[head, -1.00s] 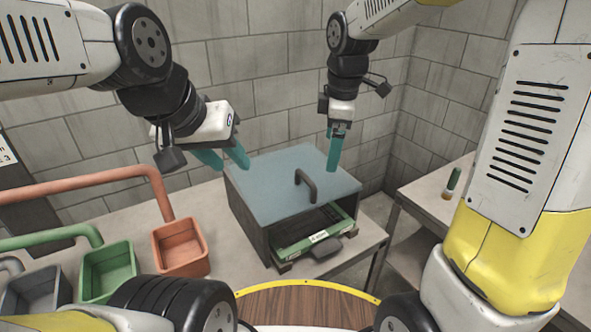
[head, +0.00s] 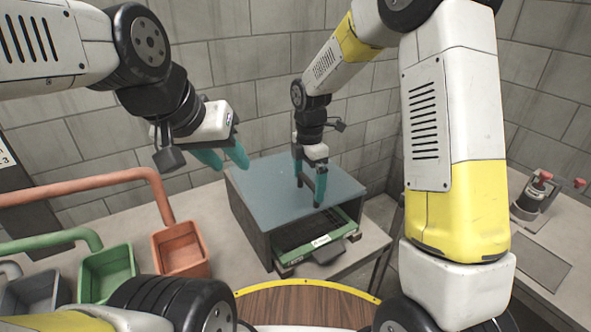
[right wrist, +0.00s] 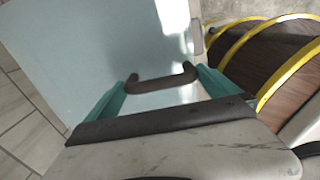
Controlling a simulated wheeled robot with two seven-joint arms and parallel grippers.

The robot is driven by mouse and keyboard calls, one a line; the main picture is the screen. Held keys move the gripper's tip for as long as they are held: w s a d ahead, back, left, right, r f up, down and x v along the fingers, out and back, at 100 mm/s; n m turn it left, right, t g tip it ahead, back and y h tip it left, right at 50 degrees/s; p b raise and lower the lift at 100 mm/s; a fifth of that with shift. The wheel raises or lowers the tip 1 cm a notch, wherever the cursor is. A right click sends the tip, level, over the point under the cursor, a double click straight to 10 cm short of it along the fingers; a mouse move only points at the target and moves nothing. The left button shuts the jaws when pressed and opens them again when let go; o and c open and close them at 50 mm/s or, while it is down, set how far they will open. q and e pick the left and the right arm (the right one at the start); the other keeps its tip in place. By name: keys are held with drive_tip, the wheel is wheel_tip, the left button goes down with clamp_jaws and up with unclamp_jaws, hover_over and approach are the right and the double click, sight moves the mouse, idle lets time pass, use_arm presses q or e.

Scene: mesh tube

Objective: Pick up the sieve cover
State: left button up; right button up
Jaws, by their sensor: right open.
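The sieve cover (head: 270,185) is a flat blue-grey lid on top of a dark box on the table. My left gripper (head: 228,160) hangs open and empty to the left, above the cover's back left corner.
A green-framed tray (head: 318,242) sits in the box's open front. Orange (head: 180,250), green (head: 108,272) and grey bins under pipes stand at the left. A grey side table with a small red-topped device (head: 535,195) is at the right.

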drive_tip(key=shift+f, duration=0.35)
drive_tip(key=c, duration=1.6)
drive_tip(key=shift+w+r, duration=0.1)
drive_tip(key=shift+c, duration=1)
drive_tip(key=shift+r, duration=0.2)
